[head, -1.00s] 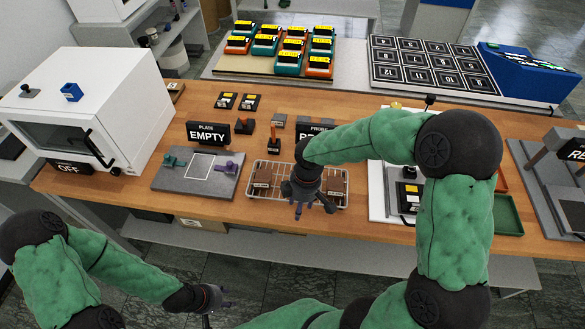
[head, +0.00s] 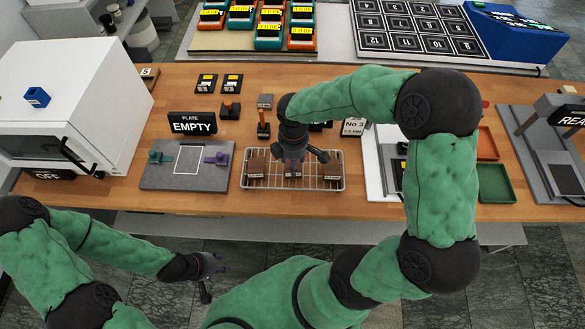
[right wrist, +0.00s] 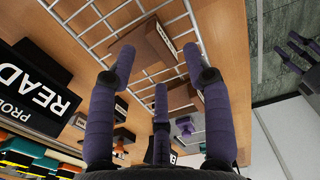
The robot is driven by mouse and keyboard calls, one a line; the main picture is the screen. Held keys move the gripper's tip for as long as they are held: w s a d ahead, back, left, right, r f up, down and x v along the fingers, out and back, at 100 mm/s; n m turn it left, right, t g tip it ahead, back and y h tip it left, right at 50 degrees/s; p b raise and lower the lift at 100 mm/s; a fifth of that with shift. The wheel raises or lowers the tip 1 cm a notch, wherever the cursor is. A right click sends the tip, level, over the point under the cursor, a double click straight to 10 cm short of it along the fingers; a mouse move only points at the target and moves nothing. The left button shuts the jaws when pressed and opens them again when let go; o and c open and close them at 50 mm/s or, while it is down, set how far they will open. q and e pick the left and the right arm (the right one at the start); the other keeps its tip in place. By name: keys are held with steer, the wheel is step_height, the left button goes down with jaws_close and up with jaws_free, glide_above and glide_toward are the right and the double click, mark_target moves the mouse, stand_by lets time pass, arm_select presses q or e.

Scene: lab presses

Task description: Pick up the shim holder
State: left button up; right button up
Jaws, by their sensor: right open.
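No object in view is marked as the shim holder, and I cannot tell for certain which it is. Several brown blocks with small labels lie on a wire rack (head: 335,187); one is the left block (head: 257,167). My right gripper (head: 291,166) is over the middle of the rack, its fingers pointing down at the middle block, which it partly hides. In the right wrist view its fingers (right wrist: 158,70) are spread and empty, with a brown block (right wrist: 148,45) close beyond them. My left gripper (head: 216,264) is low in front of the table, its fingers apart and empty.
A grey plate fixture (head: 160,180) with an EMPTY sign (head: 192,123) stands left of the rack. Upright orange-handled pieces stand behind. A white oven (head: 90,90) is far left. A green tray (head: 497,183) is at the right, beyond my right arm.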

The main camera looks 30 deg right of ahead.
mark_target(288, 165)
step_height(288, 165, down, 5)
steer(key=shift+w+b, duration=0.1)
steer(key=shift+b, duration=0.55)
jaws_close()
